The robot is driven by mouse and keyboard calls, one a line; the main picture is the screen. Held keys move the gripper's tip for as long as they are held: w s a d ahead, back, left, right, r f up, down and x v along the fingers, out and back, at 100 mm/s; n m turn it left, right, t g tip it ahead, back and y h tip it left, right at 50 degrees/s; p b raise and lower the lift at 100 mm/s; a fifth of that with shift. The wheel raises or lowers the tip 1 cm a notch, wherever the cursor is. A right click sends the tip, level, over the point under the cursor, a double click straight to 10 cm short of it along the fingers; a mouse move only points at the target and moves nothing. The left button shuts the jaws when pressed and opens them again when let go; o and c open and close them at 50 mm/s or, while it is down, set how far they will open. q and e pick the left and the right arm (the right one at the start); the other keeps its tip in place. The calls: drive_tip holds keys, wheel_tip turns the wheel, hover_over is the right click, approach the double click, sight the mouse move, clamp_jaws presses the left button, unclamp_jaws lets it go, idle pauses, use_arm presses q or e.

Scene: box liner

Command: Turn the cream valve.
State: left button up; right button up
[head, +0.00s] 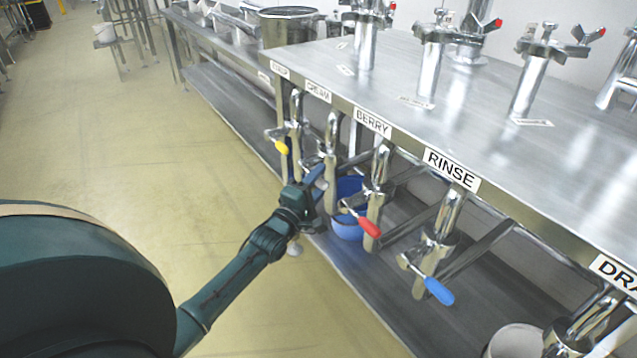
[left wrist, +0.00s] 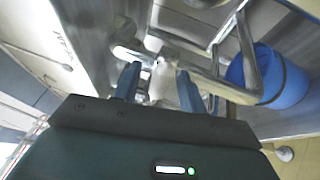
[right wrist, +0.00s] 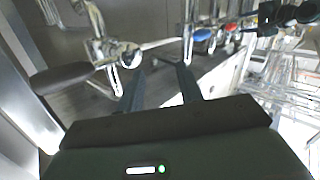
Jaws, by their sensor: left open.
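The cream valve's chrome pipe (head: 333,128) hangs below the table edge, under the CREAM label (head: 318,91). My left gripper (head: 318,177) is at this valve and hides most of its lever in the head view. In the left wrist view the left gripper (left wrist: 158,85) is open, with a finger on each side of a bright, pale valve part (left wrist: 160,80). I cannot tell whether the fingers touch it. My right gripper (right wrist: 160,85) is open and empty in the right wrist view, near a dark-handled valve (right wrist: 62,78). The right gripper is outside the head view.
A yellow-handled valve (head: 281,146) is just left of the cream one. The red-handled berry valve (head: 367,226) and blue-handled rinse valve (head: 438,291) are to its right. A blue bucket (head: 347,222) stands on the lower shelf behind my gripper. Open floor lies left.

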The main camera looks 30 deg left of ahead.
use_arm(q)
clamp_jaws()
idle(0.3)
drive_tip(key=shift+r, duration=0.15)
